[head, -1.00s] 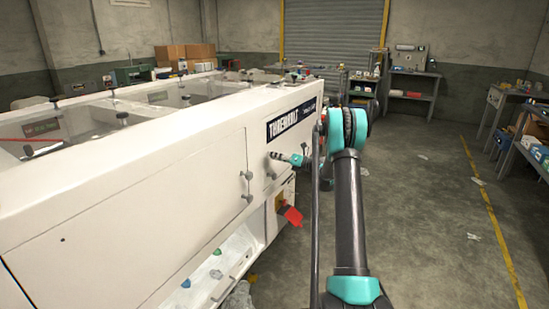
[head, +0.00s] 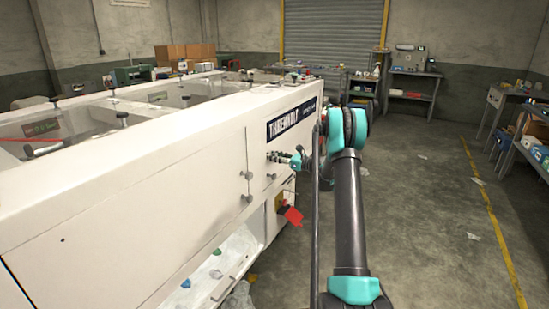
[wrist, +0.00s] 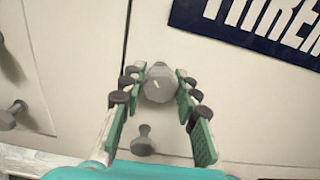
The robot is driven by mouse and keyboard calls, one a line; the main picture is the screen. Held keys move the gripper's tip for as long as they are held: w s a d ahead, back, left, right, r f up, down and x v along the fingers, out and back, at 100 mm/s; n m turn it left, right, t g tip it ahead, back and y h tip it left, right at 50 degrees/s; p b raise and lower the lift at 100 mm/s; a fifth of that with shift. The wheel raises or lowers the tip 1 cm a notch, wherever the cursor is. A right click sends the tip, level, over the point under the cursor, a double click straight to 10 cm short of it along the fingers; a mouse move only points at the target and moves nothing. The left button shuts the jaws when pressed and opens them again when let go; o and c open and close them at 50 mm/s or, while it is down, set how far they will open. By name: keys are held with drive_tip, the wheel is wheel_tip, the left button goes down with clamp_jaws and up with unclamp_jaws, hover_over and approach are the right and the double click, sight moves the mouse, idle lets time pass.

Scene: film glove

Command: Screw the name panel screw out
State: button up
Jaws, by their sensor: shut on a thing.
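The name panel screw (wrist: 159,84) has a round grey head and stands at the white machine panel, just below the dark blue name sign (wrist: 252,22). My gripper (wrist: 158,92) has its two green-padded fingers on either side of the screw head and is shut on it. In the head view my gripper (head: 284,158) reaches the machine's front face from the right, below the sign (head: 291,119). The screw is too small to make out clearly there.
Another grey knob (wrist: 143,142) sits below the screw, and one more (wrist: 10,114) is at the left. A red switch (head: 291,214) juts from the machine's lower front. The concrete floor (head: 430,220) to the right is mostly clear.

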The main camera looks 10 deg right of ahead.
drive_tip(key=n, duration=2.3)
drive_tip(key=shift+n, duration=0.3)
drive_tip(key=n, duration=0.5)
drive_tip(key=shift+n, duration=0.3)
drive_tip(key=n, duration=1)
drive_tip(key=shift+n, duration=0.4)
drive_tip(key=n, duration=0.5)
drive_tip(key=shift+n, duration=0.7)
